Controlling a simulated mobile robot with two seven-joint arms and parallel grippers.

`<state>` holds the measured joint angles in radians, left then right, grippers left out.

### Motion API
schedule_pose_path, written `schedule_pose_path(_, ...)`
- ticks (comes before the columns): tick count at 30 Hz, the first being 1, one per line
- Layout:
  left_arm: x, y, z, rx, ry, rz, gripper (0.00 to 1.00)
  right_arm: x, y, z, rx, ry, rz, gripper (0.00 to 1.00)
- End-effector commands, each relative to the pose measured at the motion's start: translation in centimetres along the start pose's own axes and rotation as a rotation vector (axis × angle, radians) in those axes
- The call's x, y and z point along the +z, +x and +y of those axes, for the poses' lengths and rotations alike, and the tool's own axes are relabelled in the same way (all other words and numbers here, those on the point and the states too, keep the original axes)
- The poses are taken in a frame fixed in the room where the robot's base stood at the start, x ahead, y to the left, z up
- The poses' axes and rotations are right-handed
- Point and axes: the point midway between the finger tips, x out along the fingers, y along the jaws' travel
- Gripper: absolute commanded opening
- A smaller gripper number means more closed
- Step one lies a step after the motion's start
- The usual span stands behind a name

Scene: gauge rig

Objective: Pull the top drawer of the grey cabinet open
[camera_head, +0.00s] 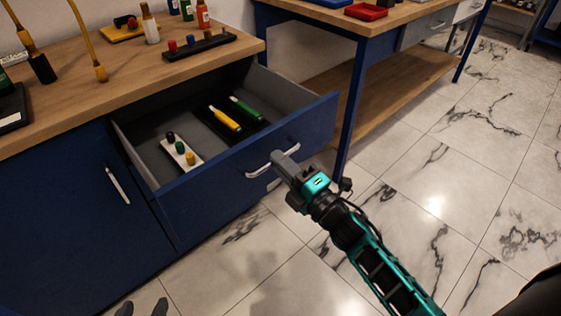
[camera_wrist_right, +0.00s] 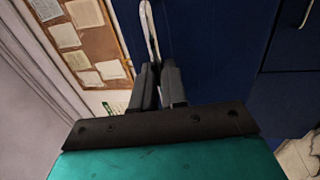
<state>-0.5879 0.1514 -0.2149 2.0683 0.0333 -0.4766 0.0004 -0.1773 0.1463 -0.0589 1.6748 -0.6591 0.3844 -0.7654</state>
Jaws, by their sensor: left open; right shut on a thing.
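The cabinet (camera_head: 75,215) looks dark blue rather than grey, with a wooden top. Its top drawer (camera_head: 245,160) stands pulled out, showing a grey inside. The drawer's silver bar handle (camera_head: 257,172) is on its blue front. My right gripper (camera_head: 280,162) is shut on this handle; the right wrist view shows the handle (camera_wrist_right: 150,35) running between the closed fingers (camera_wrist_right: 158,75). My left gripper (camera_head: 143,308) shows only as two grey fingertips, apart and empty, at the bottom edge, below the cabinet door.
In the drawer lie a white block with coloured knobs (camera_head: 182,153) and a dark tray with yellow and green handled tools (camera_head: 226,118). A blue-legged workbench (camera_head: 350,95) stands right of the drawer. The marble floor (camera_head: 440,170) is clear on the right.

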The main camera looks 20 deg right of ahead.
Motion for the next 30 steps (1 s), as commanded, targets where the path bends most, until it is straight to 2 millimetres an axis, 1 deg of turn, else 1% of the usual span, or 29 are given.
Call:
schedule_pose_path(5,0.0,0.0,0.1,0.0,-0.006,0.001,0.59,0.0,0.0,0.0,0.0,-0.001,0.001,0.0)
schedule_pose_path(6,-0.1,0.0,0.1,0.0,-0.006,0.001,0.59,0.0,0.0,0.0,0.0,0.0,0.001,0.13)
schedule_pose_path(14,0.0,0.0,0.1,0.0,-0.006,0.0,0.59,0.0,0.0,0.0,0.0,0.0,0.001,0.38)
schedule_pose_path(20,0.2,-0.1,0.1,0.0,-0.007,-0.004,0.59,0.0,0.0,0.0,0.0,0.0,0.0,0.38)
schedule_pose_path(23,0.2,-0.1,0.1,0.0,-0.005,-0.005,0.59,0.0,-0.3,0.0,-0.001,0.0,0.0,0.38)
schedule_pose_path(26,0.2,-0.1,0.1,0.0,-0.002,-0.006,0.59,0.0,-1.3,-0.1,-0.003,0.002,-0.001,0.38)
schedule_pose_path(29,0.2,-0.2,0.0,0.001,0.0,-0.007,0.59,0.0,-3.1,-0.1,-0.004,0.002,-0.001,0.38)
schedule_pose_path(30,0.2,-0.2,0.0,0.001,0.001,-0.007,0.59,0.0,-3.9,-0.1,-0.005,0.003,-0.001,0.38)
